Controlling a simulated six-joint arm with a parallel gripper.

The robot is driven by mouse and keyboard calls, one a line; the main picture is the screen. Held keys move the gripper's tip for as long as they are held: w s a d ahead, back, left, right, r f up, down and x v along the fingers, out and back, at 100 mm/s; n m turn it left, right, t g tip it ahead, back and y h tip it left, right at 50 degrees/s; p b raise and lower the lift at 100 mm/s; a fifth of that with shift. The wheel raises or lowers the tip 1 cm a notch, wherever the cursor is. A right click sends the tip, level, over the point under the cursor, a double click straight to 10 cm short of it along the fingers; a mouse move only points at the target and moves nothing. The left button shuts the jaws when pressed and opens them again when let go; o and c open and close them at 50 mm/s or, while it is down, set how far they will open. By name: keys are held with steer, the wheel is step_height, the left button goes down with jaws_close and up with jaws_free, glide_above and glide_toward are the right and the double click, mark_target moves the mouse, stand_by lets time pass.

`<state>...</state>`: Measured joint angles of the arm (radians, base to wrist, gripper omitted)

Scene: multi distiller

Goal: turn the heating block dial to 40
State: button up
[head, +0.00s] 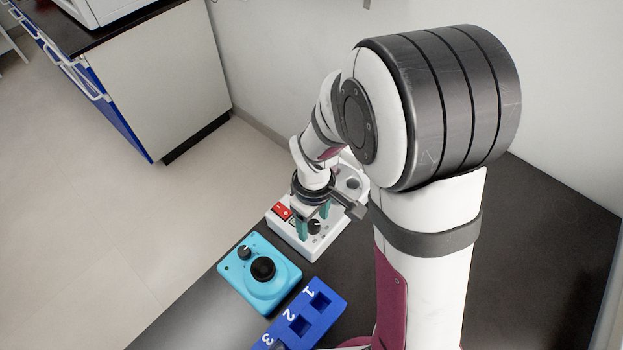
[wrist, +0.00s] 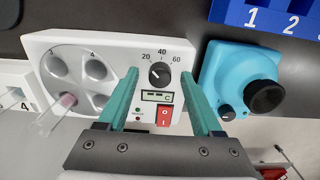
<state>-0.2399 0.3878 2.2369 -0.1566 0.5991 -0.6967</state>
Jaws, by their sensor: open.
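The white heating block (wrist: 185,52) fills the middle of the wrist view; it also shows below my wrist in the head view (head: 290,238). Its black dial (wrist: 160,75) sits under an arc of marks with 20, 40 and 60. A pale pointer mark seems to lie at the dial's upper left; the exact reading is too small to tell. My gripper (wrist: 160,80) has two teal fingers, open, one on each side of the dial in the wrist view. No contact with the dial shows. In the head view my gripper (head: 313,225) is over the block's front.
A red switch (wrist: 165,116) and small display (wrist: 158,96) sit below the dial. A tube (wrist: 55,113) with pinkish contents stands at a left well. A blue device (wrist: 225,75) with black knobs is close on the right. A blue numbered rack (head: 318,318) lies nearby.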

jaws_close()
stand_by(0.3)
steer(key=shift+m, duration=0.3)
steer(key=m, duration=0.3)
steer(key=shift+m, duration=2.5)
jaws_free()
